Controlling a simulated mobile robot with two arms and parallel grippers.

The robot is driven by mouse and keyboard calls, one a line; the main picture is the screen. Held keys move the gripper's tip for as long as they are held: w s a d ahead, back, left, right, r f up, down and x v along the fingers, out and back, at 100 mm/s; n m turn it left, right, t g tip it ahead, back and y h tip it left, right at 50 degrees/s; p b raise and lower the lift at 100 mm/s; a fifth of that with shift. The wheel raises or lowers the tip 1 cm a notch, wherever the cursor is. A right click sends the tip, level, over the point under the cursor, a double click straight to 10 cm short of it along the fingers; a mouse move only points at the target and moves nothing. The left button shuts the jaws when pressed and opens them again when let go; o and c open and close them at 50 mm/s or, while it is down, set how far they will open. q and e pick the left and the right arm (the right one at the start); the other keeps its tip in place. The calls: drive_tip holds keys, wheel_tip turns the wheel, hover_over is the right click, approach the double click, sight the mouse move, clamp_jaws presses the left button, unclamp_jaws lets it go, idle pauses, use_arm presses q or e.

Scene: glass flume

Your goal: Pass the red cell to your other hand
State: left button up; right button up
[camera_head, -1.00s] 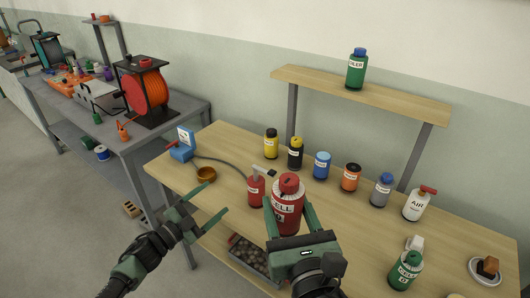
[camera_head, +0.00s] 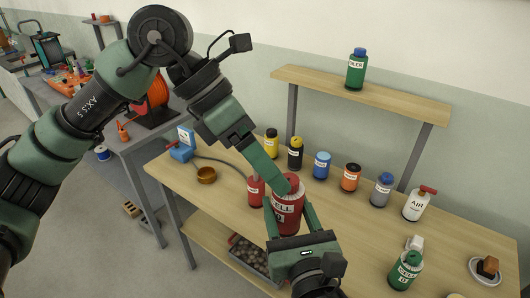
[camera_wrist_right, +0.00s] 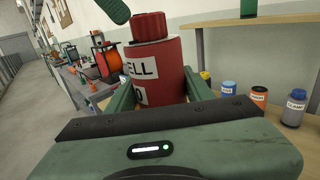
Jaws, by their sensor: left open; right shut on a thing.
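The red cell (camera_head: 287,213), a red cylinder with a white "CELL" label, stands upright between the fingers of my right gripper (camera_head: 293,218), which is shut on it. In the right wrist view the red cell (camera_wrist_right: 152,68) fills the space between both fingers. My left gripper (camera_head: 268,165) is open and reaches down from the upper left, its fingertips close to the red cell's cap. One green fingertip of it shows above the cap in the right wrist view (camera_wrist_right: 112,10). I cannot tell whether it touches the cell.
A smaller red bottle (camera_head: 256,190) stands just left of the cell. Yellow, black, blue (camera_head: 321,165), orange (camera_head: 350,177) and grey bottles line the table behind. A green cell (camera_head: 405,270) is at right. A brown bowl (camera_head: 206,175) sits left. The shelf (camera_head: 400,103) stands at the back.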

sight(291, 201)
use_arm(q)
drive_tip(key=d+f, duration=0.1)
drive_tip(key=f, duration=0.2)
drive_tip(key=d+f+m+t+y, duration=0.1)
drive_tip(key=d+f, duration=0.1)
drive_tip(key=f, duration=0.1)
drive_tip(key=d+f+t+y, duration=0.1)
drive_tip(key=f, duration=0.2)
drive_tip(key=shift+w+d+m, duration=0.25)
drive_tip(key=shift+w+m, duration=0.15)
drive_tip(key=shift+y, duration=0.3)
drive_tip(key=c, duration=1.3)
drive_tip(key=shift+s, duration=0.1)
drive_tip(key=shift+c, duration=1.4)
use_arm(e)
drive_tip(key=o, duration=1.6)
drive_tip(key=shift+f, duration=0.1)
